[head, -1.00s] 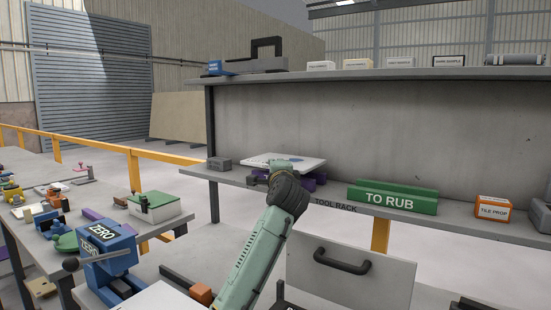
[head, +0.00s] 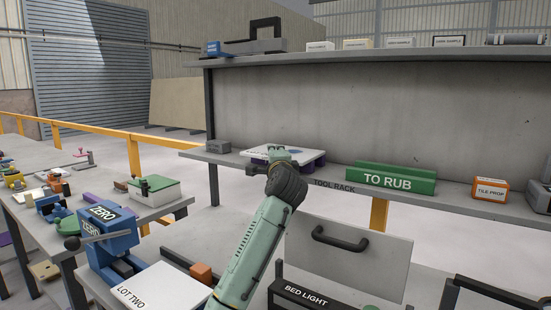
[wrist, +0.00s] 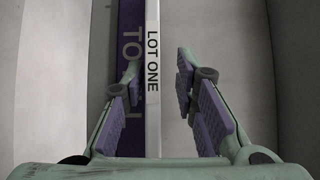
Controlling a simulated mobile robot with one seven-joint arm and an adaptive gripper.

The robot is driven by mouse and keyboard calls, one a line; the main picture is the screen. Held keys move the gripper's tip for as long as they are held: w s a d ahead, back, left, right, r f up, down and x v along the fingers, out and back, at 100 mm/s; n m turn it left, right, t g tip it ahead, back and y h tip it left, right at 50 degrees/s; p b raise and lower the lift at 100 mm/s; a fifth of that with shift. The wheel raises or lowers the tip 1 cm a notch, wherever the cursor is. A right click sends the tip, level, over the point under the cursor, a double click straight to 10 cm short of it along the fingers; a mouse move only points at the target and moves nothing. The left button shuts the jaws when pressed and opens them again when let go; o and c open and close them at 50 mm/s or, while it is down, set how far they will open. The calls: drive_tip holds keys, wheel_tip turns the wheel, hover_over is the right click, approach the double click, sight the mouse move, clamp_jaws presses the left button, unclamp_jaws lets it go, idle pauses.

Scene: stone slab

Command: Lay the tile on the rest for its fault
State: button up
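A white tile (head: 300,152) with a blue patch lies flat on a purple rest (head: 318,162) on the tool rack shelf. Its edge, marked LOT ONE, shows in the wrist view (wrist: 153,25) beside the purple rest (wrist: 131,22), whose lettering is partly cut off. My gripper (head: 268,163) is at the near side of this tile. In the wrist view my gripper (wrist: 158,70) is open, with the tile edge between its fingers and a gap on the right. A green rest marked TO RUB (head: 390,181) stands empty to the right. A second tile, marked LOT TWO (head: 160,288), lies on the near bench.
An orange TILE PROP box (head: 490,190) and a grey block (head: 217,147) sit on the shelf. A blue ZERO device (head: 108,228) stands beside the LOT TWO tile. A BED LIGHT box (head: 310,298) and a grey panel with a handle (head: 345,250) are right of my arm.

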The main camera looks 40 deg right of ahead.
drive_tip(key=shift+o, duration=0.4)
drive_tip(key=shift+f, duration=0.1)
drive_tip(key=shift+f, duration=0.1)
drive_tip(key=v, duration=1.2)
